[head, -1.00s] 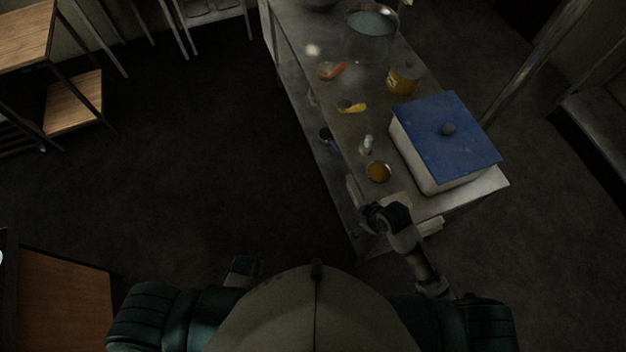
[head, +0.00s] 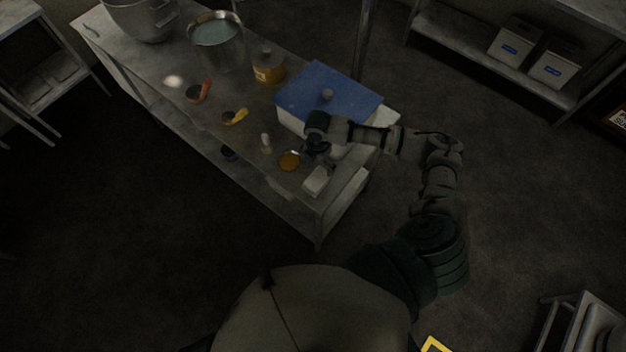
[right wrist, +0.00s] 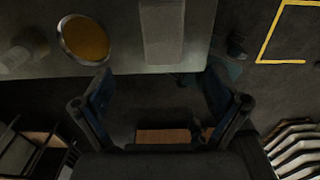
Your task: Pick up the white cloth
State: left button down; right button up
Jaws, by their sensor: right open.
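The folded white cloth (head: 317,181) lies on the metal table (head: 205,128), close to its near right corner. It also shows in the right wrist view as a pale rectangle (right wrist: 162,30) at the top centre. My right gripper (head: 320,158) is above the table, just behind the cloth in the head view and apart from it as far as I can see. In the right wrist view its two fingers (right wrist: 158,88) are spread wide with nothing between them. My left gripper is not in view.
A bowl of amber stuff (head: 289,160) and a small pale shaker (head: 266,143) stand left of the cloth. A white box with a blue lid (head: 328,92) is behind my right gripper. Smaller bowls, a yellow jar (head: 268,68) and large pots (head: 216,38) stand farther back.

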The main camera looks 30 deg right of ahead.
send_over(317, 179)
jog(key=f, duration=0.5)
jog(key=shift+w+d, duration=0.15)
jog(key=shift+w, duration=0.1)
jog(key=shift+d+f, duration=0.15)
jog(key=shift+f, duration=0.45)
jog(key=f, duration=0.3)
jog(key=f+p, duration=0.1)
jog(key=f, duration=0.1)
jog(key=shift+s+a, duration=0.15)
jog(key=shift+a, duration=0.25)
jog(key=shift+d, duration=0.1)
jog(key=c, duration=1.2)
